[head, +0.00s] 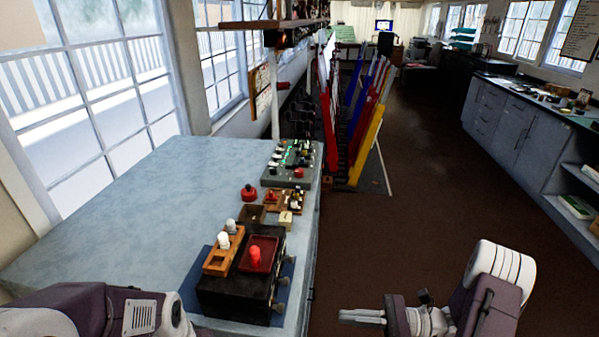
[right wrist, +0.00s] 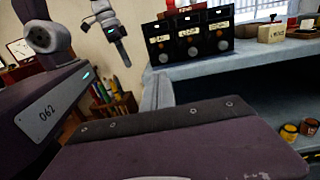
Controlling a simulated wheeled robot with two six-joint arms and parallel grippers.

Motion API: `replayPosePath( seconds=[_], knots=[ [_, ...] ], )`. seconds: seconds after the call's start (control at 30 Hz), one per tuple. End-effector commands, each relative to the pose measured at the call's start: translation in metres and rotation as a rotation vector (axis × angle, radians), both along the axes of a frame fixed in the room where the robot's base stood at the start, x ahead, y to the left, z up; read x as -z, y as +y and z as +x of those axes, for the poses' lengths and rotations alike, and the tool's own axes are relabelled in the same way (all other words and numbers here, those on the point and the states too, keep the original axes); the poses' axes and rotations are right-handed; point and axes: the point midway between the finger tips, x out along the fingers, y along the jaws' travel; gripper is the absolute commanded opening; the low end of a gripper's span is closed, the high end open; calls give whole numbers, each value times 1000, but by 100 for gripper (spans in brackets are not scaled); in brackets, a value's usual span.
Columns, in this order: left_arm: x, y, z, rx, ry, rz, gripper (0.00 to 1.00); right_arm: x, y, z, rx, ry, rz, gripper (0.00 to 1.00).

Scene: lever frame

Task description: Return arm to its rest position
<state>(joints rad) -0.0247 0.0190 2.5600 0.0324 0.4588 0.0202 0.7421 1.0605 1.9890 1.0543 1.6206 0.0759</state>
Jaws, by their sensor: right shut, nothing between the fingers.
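My right arm comes in at the lower right of the head view. Its gripper (head: 362,316) points left over the brown floor, to the right of the bench, with its fingers together and nothing between them. My left arm (head: 100,312) shows at the lower left, in front of the bench; its gripper is not visible in the head view. In the right wrist view, a grey gripper (right wrist: 122,42), which appears to be my left one, points downward. It is too small to tell whether its fingers are open.
The blue-grey bench (head: 130,200) holds a black box (head: 235,298) with a red knob (head: 255,253) and several small instruments along its right edge. Coloured levers (head: 366,145) stand beyond. Grey cabinets (head: 510,125) line the right wall. The brown floor (head: 420,215) between is clear.

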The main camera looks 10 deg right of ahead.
Motion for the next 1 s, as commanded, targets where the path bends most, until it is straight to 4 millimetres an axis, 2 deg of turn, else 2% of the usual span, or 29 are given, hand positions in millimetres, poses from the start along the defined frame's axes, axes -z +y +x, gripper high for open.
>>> replayPosePath(
  seconds=[0.1, 0.17, 0.23, 0.3, 0.33, 0.4, 0.47, 0.5, 0.6, 0.7, 0.83, 1.0],
  knots=[
    [0, 0, 0, 0, 0, 0, 0, -31, 36, 5, -151, -102, -80, 0],
    [0, 0, 0, 0, 0, 0, 0, -54, 64, -9, -282, -165, -130, 0],
    [0, 0, 0, 0, 0, 0, 0, -64, 92, -40, -466, -236, -244, 0],
    [0, 0, 0, 0, 0, 0, 0, -60, 106, -77, -657, -321, -404, 0],
    [0, 0, 0, 0, 0, 0, 0, -55, 107, -92, -736, -364, -479, 0],
    [0, 0, 0, 0, 0, 0, 0, -39, 97, -119, -910, -489, -676, 0],
    [0, 0, 0, 0, 0, 0, 0, -23, 78, -131, -1042, -619, -852, 0],
    [0, 0, 0, 0, 0, 0, 0, -14, 61, -132, -1118, -716, -972, 0],
    [0, 0, 0, 0, 0, 0, 0, 3, 23, -116, -1232, -916, -1212, 0],
    [0, 0, 0, 0, 0, 0, 0, 15, -1, -96, -1290, -1034, -1344, 0],
    [0, 0, 0, 0, 0, 0, 0, 16, -10, -71, -1296, -1139, -1439, 0],
    [0, 0, 0, 0, 0, 0, 0, 16, -10, -65, -1282, -1155, -1457, 0]
  ],
)
